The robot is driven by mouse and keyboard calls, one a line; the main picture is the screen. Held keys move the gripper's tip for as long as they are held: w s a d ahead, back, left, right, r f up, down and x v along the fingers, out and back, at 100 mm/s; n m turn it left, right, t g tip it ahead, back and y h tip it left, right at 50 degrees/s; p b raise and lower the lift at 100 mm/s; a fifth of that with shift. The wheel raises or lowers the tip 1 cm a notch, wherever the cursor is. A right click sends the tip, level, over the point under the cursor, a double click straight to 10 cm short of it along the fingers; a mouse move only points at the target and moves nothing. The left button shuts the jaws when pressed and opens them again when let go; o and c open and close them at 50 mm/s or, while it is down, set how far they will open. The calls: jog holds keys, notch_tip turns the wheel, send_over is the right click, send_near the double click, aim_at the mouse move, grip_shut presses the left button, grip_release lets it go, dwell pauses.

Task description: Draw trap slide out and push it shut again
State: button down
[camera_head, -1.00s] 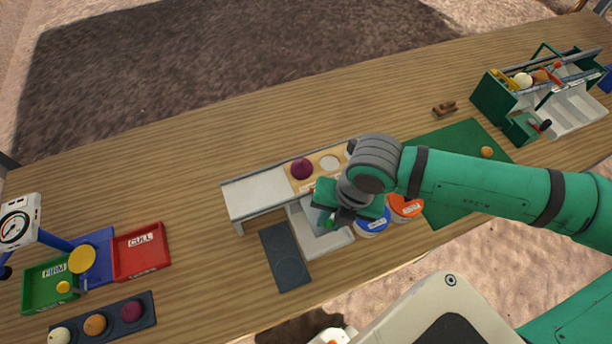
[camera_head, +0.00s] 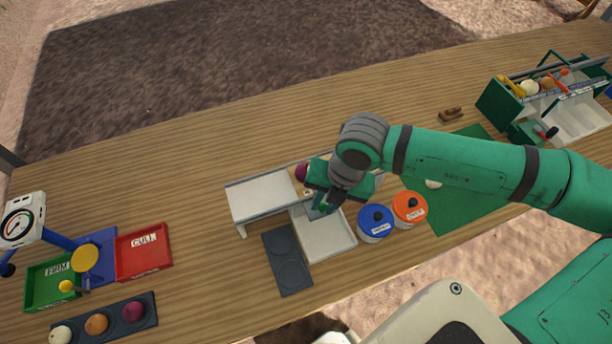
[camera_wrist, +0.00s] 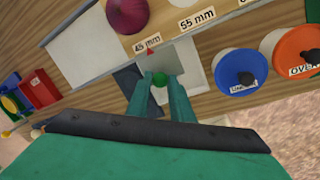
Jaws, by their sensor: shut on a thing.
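My gripper (camera_head: 322,207) is at the front edge of the sizing board, above the white tray (camera_head: 330,243). In the wrist view, my gripper (camera_wrist: 160,82) has its two fingers closed on a round green knob (camera_wrist: 159,79). The knob is at the outer end of a pale grey plate, the trap slide (camera_wrist: 178,60). Part of this plate shows between the knob and the board's edge, by the "45 mm" label (camera_wrist: 146,43). In the head view my wrist hides most of the slide.
A purple onion (camera_wrist: 127,14) sits on the board beside the label. Blue-lidded (camera_head: 375,218) and orange-lidded (camera_head: 409,205) cans stand to the right of the tray. A dark two-ring pad (camera_head: 287,260) lies to its left. A red CULL tray (camera_head: 143,252) is farther left.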

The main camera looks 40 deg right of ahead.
jog(key=shift+w+d, duration=0.15)
jog(key=shift+w, duration=0.45)
jog(key=shift+w+d, duration=0.15)
jog(key=shift+w, duration=0.4)
jog(key=c, duration=1.5)
grip_release()
jog(key=shift+s+r, duration=0.1)
jog(key=shift+r, duration=2.95)
